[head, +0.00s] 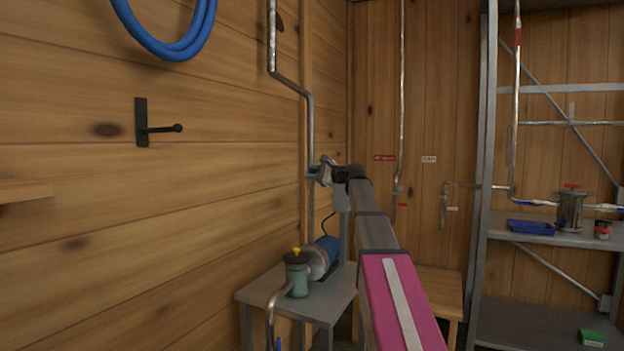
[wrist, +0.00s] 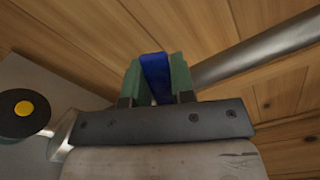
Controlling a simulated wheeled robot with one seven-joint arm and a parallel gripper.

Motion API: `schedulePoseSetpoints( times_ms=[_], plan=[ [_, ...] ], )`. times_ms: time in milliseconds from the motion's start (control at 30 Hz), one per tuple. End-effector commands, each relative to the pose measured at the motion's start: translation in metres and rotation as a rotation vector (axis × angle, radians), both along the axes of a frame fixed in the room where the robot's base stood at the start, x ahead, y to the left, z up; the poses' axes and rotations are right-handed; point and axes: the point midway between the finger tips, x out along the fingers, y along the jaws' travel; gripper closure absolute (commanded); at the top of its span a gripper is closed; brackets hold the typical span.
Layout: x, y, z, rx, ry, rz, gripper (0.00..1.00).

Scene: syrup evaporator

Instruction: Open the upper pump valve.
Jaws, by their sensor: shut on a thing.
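My gripper (head: 320,173) is at the vertical metal pipe (head: 310,130) above the pump. In the wrist view its two green fingers (wrist: 156,80) are shut on a flat blue valve handle (wrist: 155,72). The grey pipe (wrist: 260,62) runs off to the upper right beside the fingers. The valve body is hidden behind my gripper in both views. The pump has a blue motor (head: 326,252) and a green housing (head: 297,275) with a yellow knob; its round dark top with a yellow centre (wrist: 24,108) shows at the left of the wrist view.
The pump stands on a grey metal table (head: 258,294) against the wooden wall. A wooden stool (head: 440,284) is behind my arm. A black wall hook (head: 142,124) sticks out at the left.

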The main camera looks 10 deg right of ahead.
Motion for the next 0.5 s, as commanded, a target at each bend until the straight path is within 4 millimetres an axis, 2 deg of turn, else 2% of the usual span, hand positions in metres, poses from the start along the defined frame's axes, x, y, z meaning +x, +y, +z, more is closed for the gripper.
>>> schedulePoseSetpoints(
  times_ms=[500],
  plan=[
    [0.013,-0.010,0.020,0.231,0.318,-0.001,1.00]
  ],
)
